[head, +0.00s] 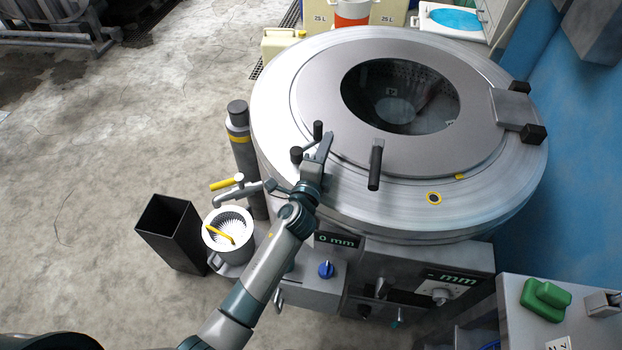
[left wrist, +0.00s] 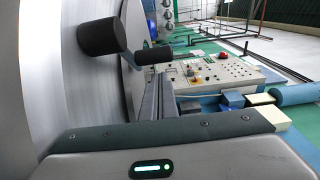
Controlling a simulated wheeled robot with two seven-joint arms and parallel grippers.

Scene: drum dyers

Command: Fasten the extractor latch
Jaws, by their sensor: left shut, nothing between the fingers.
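The extractor is a round brushed-metal machine (head: 480,205) in the head view, its flat lid (head: 330,95) lying down with a dark round window (head: 400,95). The latch, as far as I can tell, is the part with two black knobs (head: 296,154) at the lid's left front edge. Its knobs also show in the left wrist view (left wrist: 97,33). My left gripper (head: 325,146) is shut and empty, close beside the knobs. Its fingers (left wrist: 153,100) point past them; whether they touch is unclear. The latch's base is partly hidden by my gripper. My right gripper is not in view.
A black lid handle (head: 375,165) stands up right of my gripper. A hinge block (head: 512,108) sits at the right rim. A grey cylinder (head: 243,150), a white drum (head: 229,232) and a black bin (head: 170,233) stand left. Open floor lies further left.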

